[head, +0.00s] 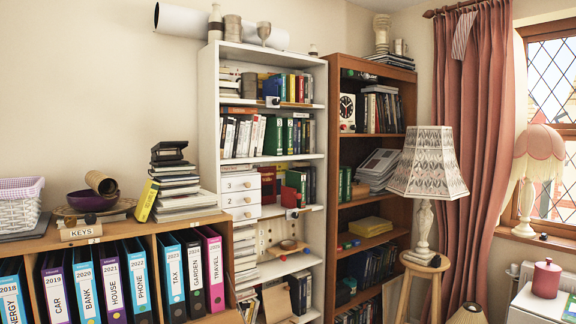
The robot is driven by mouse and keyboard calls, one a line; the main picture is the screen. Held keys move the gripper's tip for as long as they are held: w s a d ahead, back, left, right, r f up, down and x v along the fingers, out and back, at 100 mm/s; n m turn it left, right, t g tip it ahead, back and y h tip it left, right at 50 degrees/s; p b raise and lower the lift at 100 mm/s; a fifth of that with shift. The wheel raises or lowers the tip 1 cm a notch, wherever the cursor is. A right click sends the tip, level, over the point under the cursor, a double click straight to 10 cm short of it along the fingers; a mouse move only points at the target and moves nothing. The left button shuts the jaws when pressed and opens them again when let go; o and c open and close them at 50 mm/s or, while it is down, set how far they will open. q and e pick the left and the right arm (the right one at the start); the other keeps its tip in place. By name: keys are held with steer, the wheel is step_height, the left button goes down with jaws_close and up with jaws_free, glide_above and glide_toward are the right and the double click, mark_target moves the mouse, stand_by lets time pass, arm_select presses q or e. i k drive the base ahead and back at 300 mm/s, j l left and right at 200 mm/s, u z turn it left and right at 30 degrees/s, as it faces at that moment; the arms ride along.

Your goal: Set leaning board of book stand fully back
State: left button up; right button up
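A light wooden board (277,303) leans on a low shelf of the white bookcase (208,130), near the bottom edge of the head view. It may be the leaning board of the book stand, but I cannot tell for sure. Its lower part is cut off by the frame, and its exact tilt is unclear. Dark books (299,290) stand just to its right. Neither of my grippers shows in the head view.
A low wooden cabinet with labelled binders (171,268) stands at the left. A brown bookcase (333,120) is to the right of the white one. A lamp (428,165) on a wooden stool (426,264) stands in front of its right side.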

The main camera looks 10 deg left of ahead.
mark_target(277, 305)
steer(key=z, duration=0.45)
steer(key=i+l, duration=0.1)
steer(key=i, duration=1)
steer(key=i+l, duration=0.1)
steer(key=i, duration=1.05)
steer(key=i+u, duration=0.15)
steer(key=u, duration=0.25)
steer(key=i+l+u, duration=0.1)
steer(key=u, duration=0.3)
steer(key=i+l, duration=0.05)
